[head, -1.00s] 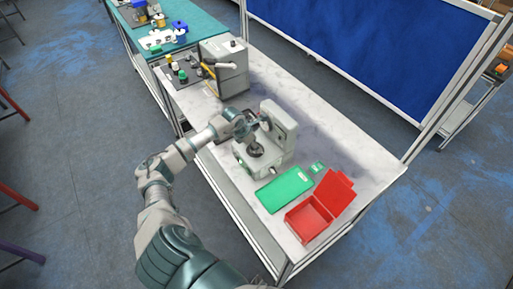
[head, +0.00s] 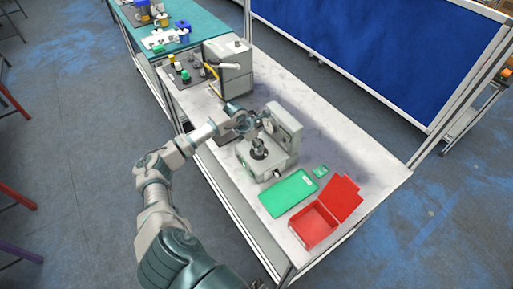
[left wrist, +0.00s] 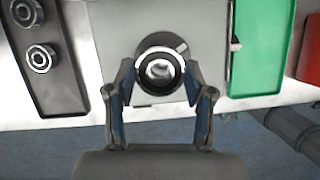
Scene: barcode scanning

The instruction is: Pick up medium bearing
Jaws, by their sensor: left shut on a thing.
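My left gripper (head: 245,122) is at the left side of the grey press-like machine (head: 284,128) in the head view. In the left wrist view my left gripper (left wrist: 160,75) has its two fingers on either side of a ring-shaped bearing (left wrist: 160,69), shut on it. The bearing has a dark rim and a bright inner ring, and the grey machine surface (left wrist: 205,20) lies behind it. Two more bearings (left wrist: 40,57) sit on a black tray (left wrist: 70,85) at the left. My right gripper is not in view.
A green tray (head: 288,193) and an open red box (head: 314,226) lie to the right of the machine. A small green piece (head: 320,171) lies beside them. A grey box-shaped machine (head: 230,62) stands at the table's far end. The right back of the table is clear.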

